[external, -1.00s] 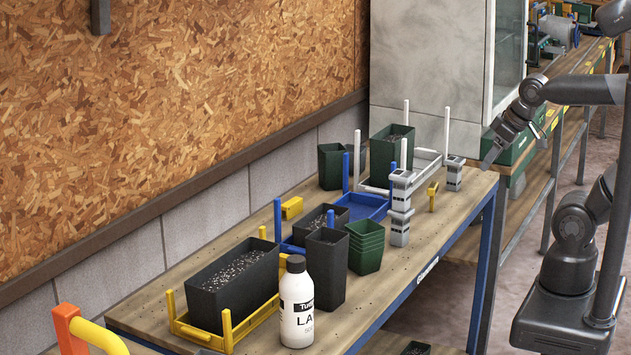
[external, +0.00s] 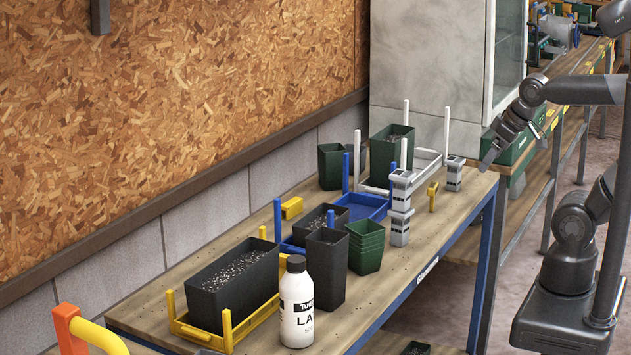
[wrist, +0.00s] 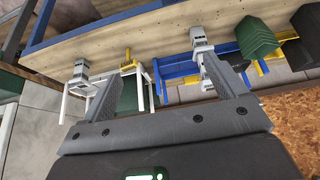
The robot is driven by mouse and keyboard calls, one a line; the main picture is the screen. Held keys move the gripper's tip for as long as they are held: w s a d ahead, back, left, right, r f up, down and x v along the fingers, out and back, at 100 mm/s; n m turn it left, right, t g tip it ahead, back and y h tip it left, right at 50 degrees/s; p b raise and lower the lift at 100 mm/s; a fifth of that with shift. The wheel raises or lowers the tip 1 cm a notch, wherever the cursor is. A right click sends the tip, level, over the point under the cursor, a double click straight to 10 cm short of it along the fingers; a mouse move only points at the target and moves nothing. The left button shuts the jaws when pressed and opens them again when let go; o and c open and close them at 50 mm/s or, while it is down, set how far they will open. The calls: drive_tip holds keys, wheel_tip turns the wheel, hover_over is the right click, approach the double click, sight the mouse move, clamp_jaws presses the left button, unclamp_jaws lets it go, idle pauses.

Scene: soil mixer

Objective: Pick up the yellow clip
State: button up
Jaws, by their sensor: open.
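A small yellow clip (external: 432,196) stands upright on the wooden workbench, near its right edge, between two grey clamp-like blocks. In the wrist view the yellow clip (wrist: 127,60) shows beyond the left fingertip, at the upper left. A second yellow piece (external: 292,207) lies farther back on the bench; I cannot tell if it is also a clip. My gripper (external: 512,150) is open and empty, above and to the right of the bench's far end, apart from the clip. Both fingers of my gripper (wrist: 160,72) show in the wrist view with a wide gap.
Grey blocks (external: 400,208) and (external: 454,174) flank the clip. A blue tray (external: 365,205), a white rack with tall posts, and green pots (external: 366,247) stand close by. Black soil pots and a white bottle (external: 296,310) fill the near end. The bench's right strip is mostly clear.

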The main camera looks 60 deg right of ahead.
drive_tip(key=shift+o, duration=0.3)
drive_tip(key=w+r, duration=0.4)
drive_tip(key=w, duration=0.8)
drive_tip(key=g, duration=0.1)
hover_over(292, 201)
drive_tip(key=s, duration=0.4)
wheel_tip(292, 201, down, 15)
drive_tip(key=shift+m, duration=0.4)
drive_tip(key=x, duration=0.4)
drive_tip(key=shift+a+f, duration=0.1)
drive_tip(key=shift+f, duration=0.3)
drive_tip(key=shift+x, duration=2.75)
drive_tip(key=shift+w, duration=0.15)
